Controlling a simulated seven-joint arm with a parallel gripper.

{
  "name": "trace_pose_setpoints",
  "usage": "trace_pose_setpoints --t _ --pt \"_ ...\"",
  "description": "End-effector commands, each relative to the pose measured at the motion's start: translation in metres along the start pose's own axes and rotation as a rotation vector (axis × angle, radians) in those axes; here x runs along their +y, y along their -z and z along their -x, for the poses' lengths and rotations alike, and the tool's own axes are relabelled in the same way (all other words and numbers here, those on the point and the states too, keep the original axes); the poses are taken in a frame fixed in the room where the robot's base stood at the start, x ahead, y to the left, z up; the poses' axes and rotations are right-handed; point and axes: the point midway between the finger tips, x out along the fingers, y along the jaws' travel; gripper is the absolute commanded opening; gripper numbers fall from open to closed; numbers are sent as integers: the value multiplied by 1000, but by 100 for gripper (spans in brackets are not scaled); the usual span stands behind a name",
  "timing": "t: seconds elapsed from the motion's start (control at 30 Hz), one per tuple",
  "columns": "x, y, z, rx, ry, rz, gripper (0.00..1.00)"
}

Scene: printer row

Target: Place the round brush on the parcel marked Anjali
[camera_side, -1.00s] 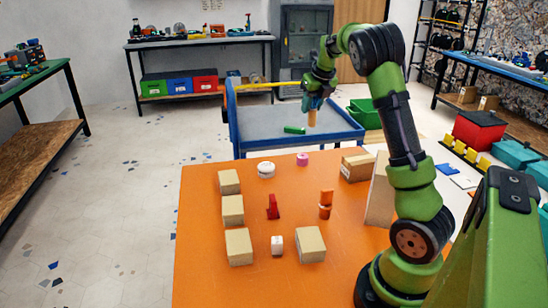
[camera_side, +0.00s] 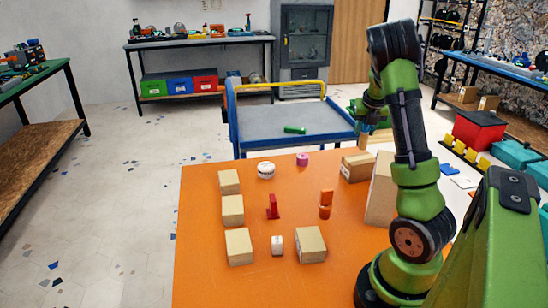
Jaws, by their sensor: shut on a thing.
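My gripper (camera_side: 366,128) is at the right, beyond the far right part of the orange table, partly hidden by my arm. It is shut on a slim tan piece, which looks like the round brush (camera_side: 362,142), hanging below the jaws above the far edge. Several tan parcels stand on the table: three in a left column, at the back (camera_side: 229,182), middle (camera_side: 232,210) and front (camera_side: 238,247), one at front centre (camera_side: 311,245), and one at back right (camera_side: 355,168). Their markings are too small to read, so I cannot tell which says Anjali.
The orange table (camera_side: 205,285) also holds a white round item (camera_side: 266,170), a pink item (camera_side: 302,159), a red item (camera_side: 272,207), an orange item (camera_side: 326,204) and a small white item (camera_side: 277,245). A tall tan board (camera_side: 380,192) stands by my arm. A blue cart (camera_side: 265,132) is behind.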

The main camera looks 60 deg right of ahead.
Motion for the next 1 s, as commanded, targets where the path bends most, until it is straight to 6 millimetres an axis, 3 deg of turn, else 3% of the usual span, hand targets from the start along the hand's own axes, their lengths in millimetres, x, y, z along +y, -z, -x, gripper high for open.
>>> trace_pose_setpoints --t 0.2,0.63,0.67,0.7,0.8,1.0 --pt "0 12 -27 2 0 0 5" --pt "0 14 -33 0 0 1 5" --pt "0 13 -32 0 0 1 39" --pt "0 13 -32 0 0 1 45" --pt "0 13 -32 0 0 1 60" --pt "0 13 -32 0 -1 1 60"
